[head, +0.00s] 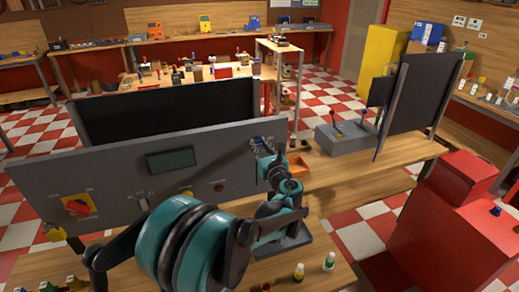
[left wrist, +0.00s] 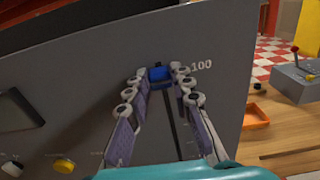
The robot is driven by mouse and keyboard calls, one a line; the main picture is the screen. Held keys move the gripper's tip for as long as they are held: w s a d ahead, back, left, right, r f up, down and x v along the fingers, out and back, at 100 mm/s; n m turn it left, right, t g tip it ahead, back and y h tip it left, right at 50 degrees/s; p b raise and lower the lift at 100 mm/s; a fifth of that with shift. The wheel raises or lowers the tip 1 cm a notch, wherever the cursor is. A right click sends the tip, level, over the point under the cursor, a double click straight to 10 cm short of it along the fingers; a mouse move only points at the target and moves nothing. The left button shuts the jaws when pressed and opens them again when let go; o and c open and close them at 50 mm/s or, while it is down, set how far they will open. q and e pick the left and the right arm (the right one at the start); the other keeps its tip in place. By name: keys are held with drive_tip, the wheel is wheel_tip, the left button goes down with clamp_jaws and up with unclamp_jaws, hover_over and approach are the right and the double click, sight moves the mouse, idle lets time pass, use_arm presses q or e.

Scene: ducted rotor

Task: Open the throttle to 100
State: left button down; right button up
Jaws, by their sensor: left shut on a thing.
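The grey control panel (head: 115,165) stands upright on the wooden bench. In the left wrist view, the blue throttle knob (left wrist: 159,73) is at the top end of a dark vertical slot (left wrist: 173,125), beside the printed 100 mark (left wrist: 201,66). My left gripper (left wrist: 160,78) is shut on the knob, with one finger on each side of it. In the head view, my left gripper (head: 262,148) reaches the panel's right end, and its fingers partly hide the knob. My right gripper is in neither view.
The panel also carries a display (head: 170,160), a red and yellow rotary switch (head: 78,206) and a red button (head: 219,188). An orange tray (head: 299,166) and a grey lever box (head: 345,136) stand to the right. Small bottles (head: 328,262) stand near the front.

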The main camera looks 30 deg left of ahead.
use_arm(q)
drive_tip(key=shift+w+r, duration=0.1)
drive_tip(key=shift+r, duration=0.15)
drive_tip(key=c, duration=1.3)
unclamp_jaws()
drive_tip(key=shift+d, duration=0.1)
drive_tip(key=shift+s+d, duration=0.25)
drive_tip(key=shift+s, duration=0.05)
drive_tip(key=v, duration=1.1)
drive_tip(key=shift+s+d, duration=0.1)
